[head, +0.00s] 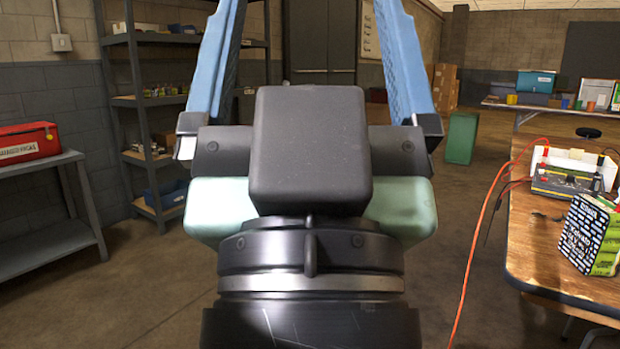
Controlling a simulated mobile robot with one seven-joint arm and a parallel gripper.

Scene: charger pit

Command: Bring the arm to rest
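My gripper (308,30) fills the middle of the head view, pointing up and away from the camera. Its two blue fingers stand wide apart, one on each side of the dark hand body, with an empty gap between them. The fingertips run past the top edge and are out of view. The gripper holds nothing that I can see. My wrist is in line below it, at the bottom centre.
A workbench (545,255) with a charger-like device (565,182) and a patterned box (592,235) stands at right. An orange cable (471,260) hangs beside it. A red toolbox (28,142) sits on a left rack. A green block (461,138) stands on open floor.

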